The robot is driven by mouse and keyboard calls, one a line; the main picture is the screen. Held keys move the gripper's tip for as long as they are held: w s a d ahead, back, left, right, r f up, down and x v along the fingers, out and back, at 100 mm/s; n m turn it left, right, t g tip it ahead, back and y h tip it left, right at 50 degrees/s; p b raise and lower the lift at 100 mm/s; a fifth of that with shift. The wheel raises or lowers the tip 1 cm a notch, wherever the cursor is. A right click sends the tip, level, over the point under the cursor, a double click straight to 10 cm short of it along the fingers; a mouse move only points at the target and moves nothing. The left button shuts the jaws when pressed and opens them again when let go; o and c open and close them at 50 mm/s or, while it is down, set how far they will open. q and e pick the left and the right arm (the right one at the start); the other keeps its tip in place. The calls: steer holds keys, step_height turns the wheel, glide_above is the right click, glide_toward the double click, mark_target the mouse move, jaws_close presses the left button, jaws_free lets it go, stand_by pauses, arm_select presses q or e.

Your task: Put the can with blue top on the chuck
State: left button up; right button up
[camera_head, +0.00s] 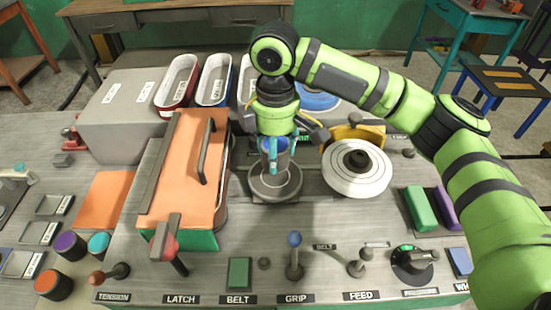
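My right gripper (278,140) points down over the chuck (262,190), a round grey disc at the middle of the bench. Its fingers are around a small can with a blue top (279,146), which is upright and partly hidden by the fingers and wrist. The can is over the chuck's middle; I cannot tell whether its base touches the disc. My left gripper is not in view.
A white grinding wheel (345,182) stands close right of the chuck, an orange-covered housing (170,190) close left. Cans with purple (68,243), teal (98,242) and orange (46,281) tops stand at front left. Levers, including a blue-knobbed one (294,240), line the front.

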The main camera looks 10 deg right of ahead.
step_height(320, 180, down, 3)
steer(key=shift+s+f+p, duration=0.1)
steer(key=shift+f+p, duration=0.05)
steer(key=shift+p, duration=0.4)
steer(key=shift+f, duration=0.35)
steer(key=o, duration=1.3)
steer(key=shift+f, duration=0.1)
steer(key=shift+r, duration=0.5)
step_height(320, 180, up, 11)
steer(key=shift+r+b, duration=0.2)
steer(key=shift+b, duration=1.05)
